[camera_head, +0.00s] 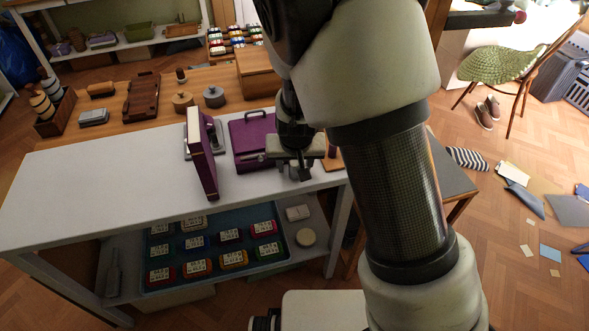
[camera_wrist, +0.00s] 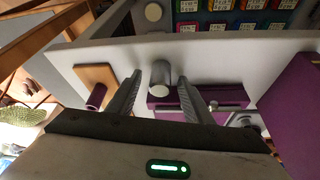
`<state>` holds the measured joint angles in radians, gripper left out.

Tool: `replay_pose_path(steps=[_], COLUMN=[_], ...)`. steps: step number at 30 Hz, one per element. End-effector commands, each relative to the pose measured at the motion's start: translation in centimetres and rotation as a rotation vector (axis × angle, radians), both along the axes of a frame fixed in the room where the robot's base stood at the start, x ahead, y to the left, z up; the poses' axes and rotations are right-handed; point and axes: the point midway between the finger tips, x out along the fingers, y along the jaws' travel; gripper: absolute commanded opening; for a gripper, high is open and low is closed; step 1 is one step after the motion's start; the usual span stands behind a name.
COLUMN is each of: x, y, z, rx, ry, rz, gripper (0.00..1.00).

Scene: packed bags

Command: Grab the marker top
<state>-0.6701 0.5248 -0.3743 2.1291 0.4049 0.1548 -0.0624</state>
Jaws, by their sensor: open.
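My gripper (camera_wrist: 159,82) is open, its two fingers pointing toward the front edge of the white table. A short grey cylinder with a pale round end (camera_wrist: 160,90) shows between the fingers in the wrist view. It may be the marker top, but I cannot tell for sure. I see no finger clearly touching it. In the head view my gripper (camera_head: 300,172) is over the table's right front part and hides the cylinder. A slim silver rod (camera_wrist: 212,107) lies along the purple case (camera_wrist: 160,103), partly behind the right finger.
The purple case (camera_head: 253,138) is left of my gripper; an upright purple binder-like case (camera_head: 202,160) stands farther left. A wooden board (camera_wrist: 92,73) with a purple cylinder (camera_wrist: 97,95) is close on the other side. The white table (camera_head: 90,185) is clear at left.

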Motion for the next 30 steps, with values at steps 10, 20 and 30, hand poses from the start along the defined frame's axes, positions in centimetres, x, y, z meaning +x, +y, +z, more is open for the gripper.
replay_pose_path(steps=[10, 20, 30], x=[0.0, 0.0, 0.1], y=[0.0, 0.0, 0.1], z=[0.1, 0.3, 6.3], rx=[0.0, 0.001, 0.003], ry=[0.0, -0.001, -0.004], rz=[0.0, 0.0, 0.002], gripper=[0.16, 0.03, 0.03])
